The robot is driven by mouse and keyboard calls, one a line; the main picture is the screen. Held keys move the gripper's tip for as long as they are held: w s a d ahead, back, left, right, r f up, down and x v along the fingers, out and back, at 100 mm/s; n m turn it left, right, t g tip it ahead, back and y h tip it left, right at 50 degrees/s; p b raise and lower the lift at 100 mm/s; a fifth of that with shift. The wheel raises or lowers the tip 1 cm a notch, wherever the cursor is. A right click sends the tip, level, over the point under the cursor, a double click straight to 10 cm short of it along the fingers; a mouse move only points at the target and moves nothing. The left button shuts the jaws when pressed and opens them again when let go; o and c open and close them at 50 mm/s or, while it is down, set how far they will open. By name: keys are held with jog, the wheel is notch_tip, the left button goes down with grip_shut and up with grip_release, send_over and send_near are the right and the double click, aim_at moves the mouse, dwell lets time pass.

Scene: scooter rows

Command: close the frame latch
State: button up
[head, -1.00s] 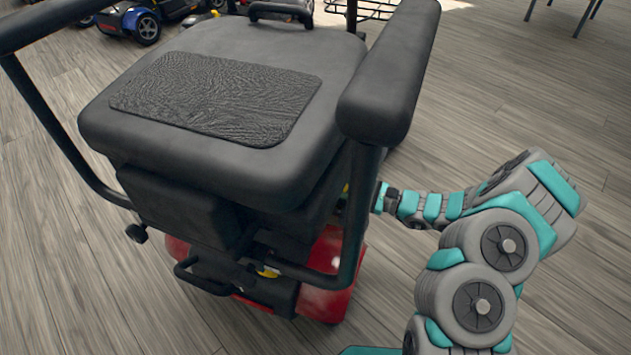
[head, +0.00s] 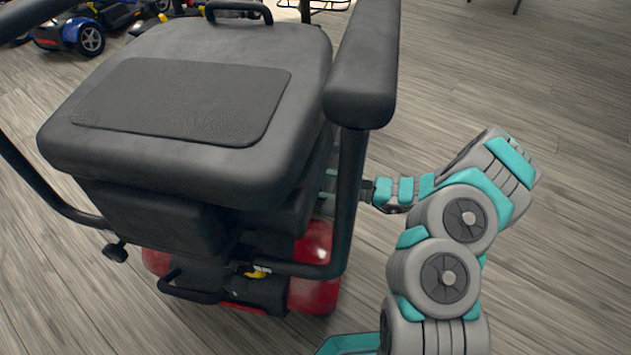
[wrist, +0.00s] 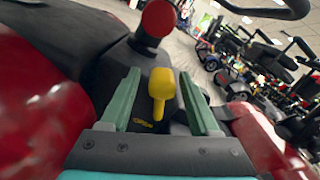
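A yellow lever (wrist: 160,92), which looks like the frame latch, stands up from the scooter's black frame in the wrist view. Yellow lettering shows at its base. My gripper (wrist: 157,74) is open, with one green finger on each side of the lever. Gaps show between the lever and both fingers, and nothing is held. In the head view my gripper (head: 329,184) reaches in under the scooter's seat (head: 190,150) from the right, partly hidden behind the armrest post. The lever it faces cannot be made out there.
A red knob (wrist: 158,20) on a black stem stands just beyond the lever. Red body panels (wrist: 40,115) flank the gripper. The right armrest (head: 365,65) and its post stand close to my arm. Other scooters (head: 85,35) are parked behind; the floor at right is clear.

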jog(key=p+v, duration=0.1)
jog(key=v, duration=0.6)
jog(key=shift+s+d, duration=0.15)
jog(key=shift+d, duration=0.25)
jog(key=shift+r, duration=0.1)
